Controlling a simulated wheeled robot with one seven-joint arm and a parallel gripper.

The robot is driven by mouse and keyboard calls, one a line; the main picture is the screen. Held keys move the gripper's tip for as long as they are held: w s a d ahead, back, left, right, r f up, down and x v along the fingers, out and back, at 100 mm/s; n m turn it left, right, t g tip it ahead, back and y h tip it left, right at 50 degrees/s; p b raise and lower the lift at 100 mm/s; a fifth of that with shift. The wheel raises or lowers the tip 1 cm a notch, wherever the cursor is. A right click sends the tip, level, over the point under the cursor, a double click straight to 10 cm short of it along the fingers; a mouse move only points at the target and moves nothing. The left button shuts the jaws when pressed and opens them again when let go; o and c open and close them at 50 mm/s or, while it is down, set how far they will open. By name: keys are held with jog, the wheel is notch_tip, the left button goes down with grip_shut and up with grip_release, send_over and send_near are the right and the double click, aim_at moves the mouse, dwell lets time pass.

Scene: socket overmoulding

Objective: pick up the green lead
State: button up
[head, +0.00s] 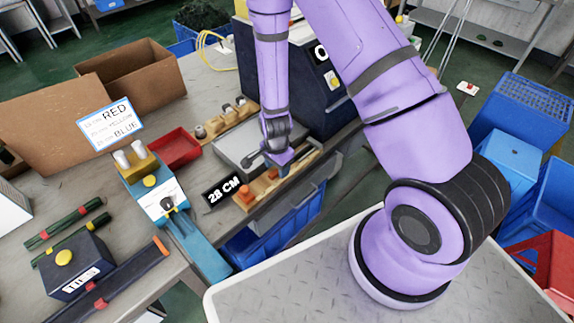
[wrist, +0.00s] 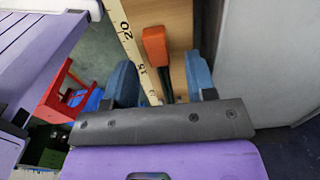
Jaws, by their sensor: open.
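In the wrist view, an orange end piece (wrist: 155,46) with a short dark green length of lead (wrist: 166,86) lies on a wooden board (wrist: 178,14), beside a ruler marked with numbers. My gripper (wrist: 160,78) is open. Its two blue fingers stand on either side of the green length, with gaps showing. In the head view, my gripper (head: 280,160) is low over the wooden board (head: 262,190) at the bench's right edge. My gripper partly hides the board there, and I cannot make out the green lead in that view.
Dark green bars (head: 65,223) lie at far left. A dark machine (head: 320,85) stands behind my gripper. A blue bin (head: 275,235) is below the bench edge.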

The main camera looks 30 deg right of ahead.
jog(key=shift+f, duration=0.55)
jog(key=shift+c, duration=0.5)
grip_shut()
jog(key=shift+r, duration=0.15)
